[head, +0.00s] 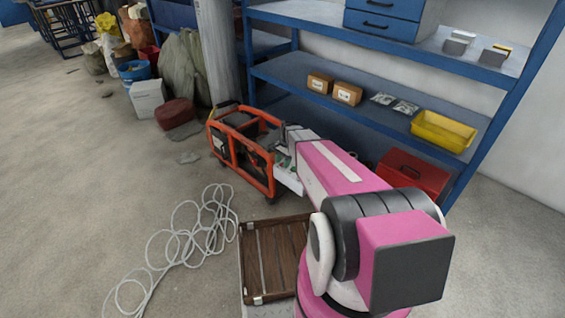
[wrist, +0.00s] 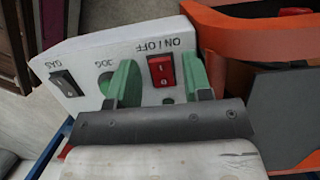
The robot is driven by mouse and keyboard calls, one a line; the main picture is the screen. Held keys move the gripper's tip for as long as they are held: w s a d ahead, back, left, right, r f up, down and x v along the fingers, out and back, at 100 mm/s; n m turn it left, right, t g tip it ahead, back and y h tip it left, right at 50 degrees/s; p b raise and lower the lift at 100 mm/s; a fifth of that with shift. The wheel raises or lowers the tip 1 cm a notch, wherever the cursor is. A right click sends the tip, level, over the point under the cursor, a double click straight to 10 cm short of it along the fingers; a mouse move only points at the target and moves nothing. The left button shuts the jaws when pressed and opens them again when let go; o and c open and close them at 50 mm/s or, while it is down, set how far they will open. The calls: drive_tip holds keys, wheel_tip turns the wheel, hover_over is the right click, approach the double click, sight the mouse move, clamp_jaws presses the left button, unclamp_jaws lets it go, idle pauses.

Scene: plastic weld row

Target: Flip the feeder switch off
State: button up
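The feeder's white control panel (wrist: 85,50) fills the upper left of the wrist view, with its lettering upside down. A red rocker switch (wrist: 161,70) sits under the label ON / OFF. A black rocker switch (wrist: 63,83) is at the GAS label, and a round JOG button (wrist: 106,82) is partly hidden by a finger. My gripper (wrist: 160,80) is open, its two green fingers apart, with the red switch showing between them. Whether the fingers touch the panel cannot be told. In the head view the panel (head: 288,179) is mostly hidden behind my pink arm.
The orange-framed feeder (head: 228,152) stands beside blue shelving (head: 290,75). A red toolbox (head: 412,172), a wooden pallet (head: 270,255) and a coiled white cable (head: 185,240) lie around my arm. The floor at left is open.

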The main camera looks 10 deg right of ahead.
drive_tip(key=shift+r, duration=0.1)
drive_tip(key=v, duration=1)
drive_tip(key=shift+r, duration=0.3)
drive_tip(key=shift+d, duration=0.1)
drive_tip(key=s+r+n+t+h, duration=0.1)
drive_tip(key=s+n, duration=0.4)
drive_tip(key=s, duration=0.5)
drive_tip(key=s+r+n+h, duration=0.1)
drive_tip(key=s+r+n, duration=0.3)
drive_tip(key=s, duration=0.7)
drive_tip(key=shift+s+a+r+n+t, duration=0.2)
drive_tip(key=shift+a+n+t, duration=0.2)
drive_tip(key=shift+n, duration=0.5)
